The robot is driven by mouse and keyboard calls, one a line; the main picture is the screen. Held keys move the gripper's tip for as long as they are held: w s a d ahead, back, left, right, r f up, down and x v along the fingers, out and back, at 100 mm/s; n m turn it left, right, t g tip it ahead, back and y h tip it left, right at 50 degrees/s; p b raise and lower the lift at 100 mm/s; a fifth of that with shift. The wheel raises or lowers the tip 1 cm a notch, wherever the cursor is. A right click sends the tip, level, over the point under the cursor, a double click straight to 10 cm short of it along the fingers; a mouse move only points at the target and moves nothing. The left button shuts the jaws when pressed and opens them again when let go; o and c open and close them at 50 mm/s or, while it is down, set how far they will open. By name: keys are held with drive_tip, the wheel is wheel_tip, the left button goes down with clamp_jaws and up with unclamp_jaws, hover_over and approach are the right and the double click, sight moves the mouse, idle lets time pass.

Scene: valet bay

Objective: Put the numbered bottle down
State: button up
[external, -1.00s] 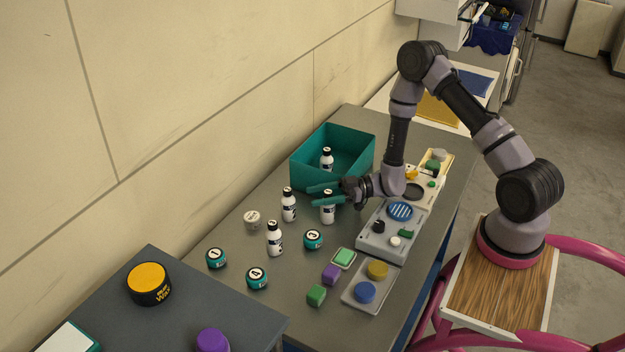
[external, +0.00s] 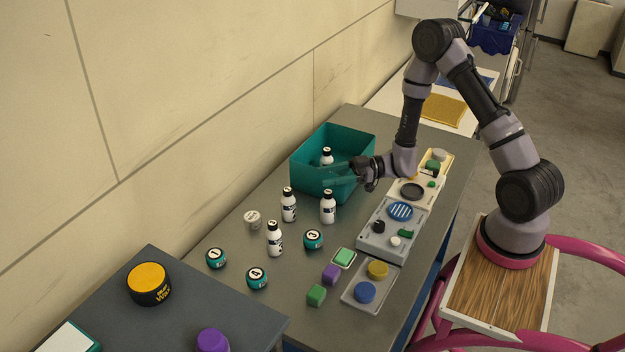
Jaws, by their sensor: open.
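Three white bottles with black caps and dark labels stand upright on the grey table: one on the right (external: 328,208), one left of it (external: 289,207) and one nearer the front (external: 274,241). Another white bottle (external: 327,157) stands inside the teal bin (external: 352,152). The numbers on the bottles are too small to read.
Teal numbered jars (external: 313,239) and a white-lidded jar (external: 253,219) stand near the bottles. Grey panels with knobs and buttons (external: 377,243) line the table's right side. Green (external: 316,295) and purple (external: 331,274) blocks lie in front. A wax tin (external: 148,284) stands on the nearer table.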

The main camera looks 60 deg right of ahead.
drive_tip(key=s+a+r+n+g, duration=0.55)
drive_tip(key=s+r+n, duration=0.25)
drive_tip(key=n, duration=0.7)
drive_tip(key=s+a+r+n+g, duration=0.4)
drive_tip(key=s+r+n+g, duration=0.3)
drive_tip(key=n, duration=0.8)
drive_tip(key=s+d+r+n+t+h, duration=0.3)
drive_tip(key=s+d+r+n+h, duration=0.1)
drive_tip(key=n, duration=1)
drive_tip(key=s+d+r+n+t+h, duration=0.3)
drive_tip(key=s+r+n+h, duration=0.3)
drive_tip(key=n, duration=0.8)
drive_tip(key=shift+s+d+r+h, duration=0.3)
drive_tip(key=shift+s+d+r, duration=0.6)
drive_tip(key=shift+s, duration=0.3)
drive_tip(key=shift+o, duration=0.5)
drive_tip(key=shift+s+d+r+n+t, duration=0.15)
drive_tip(key=shift+d+r+n+t, duration=0.1)
drive_tip(key=shift+n+t, duration=0.25)
